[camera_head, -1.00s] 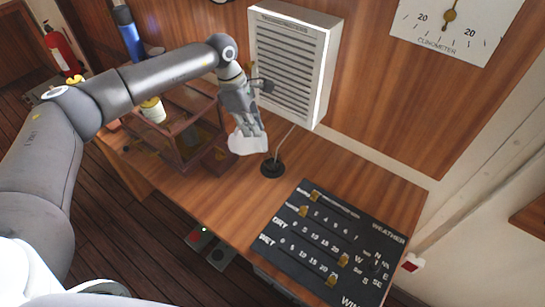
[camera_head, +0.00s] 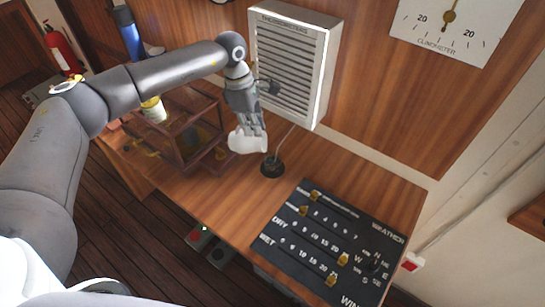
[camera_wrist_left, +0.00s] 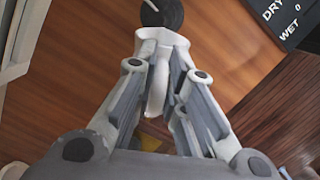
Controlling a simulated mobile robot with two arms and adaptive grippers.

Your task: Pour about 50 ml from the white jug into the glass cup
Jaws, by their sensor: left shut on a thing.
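The white jug (camera_head: 247,143) is in my left gripper (camera_head: 250,130), over the wooden desk near the wooden case. The fingers point down and are shut on it, hiding part of it. In the left wrist view the white jug (camera_wrist_left: 158,75) shows between the fingers. Its height above the desk and any liquid in it cannot be told. I cannot make out the glass cup in either view. My right gripper is not in view.
A wooden case (camera_head: 180,135) stands left of the jug, with a small yellow-and-white container (camera_head: 153,110) on it. A black round base (camera_head: 272,166) stands just right of the jug. A white louvred box (camera_head: 290,62) rises behind. A black weather board (camera_head: 325,245) lies at front right.

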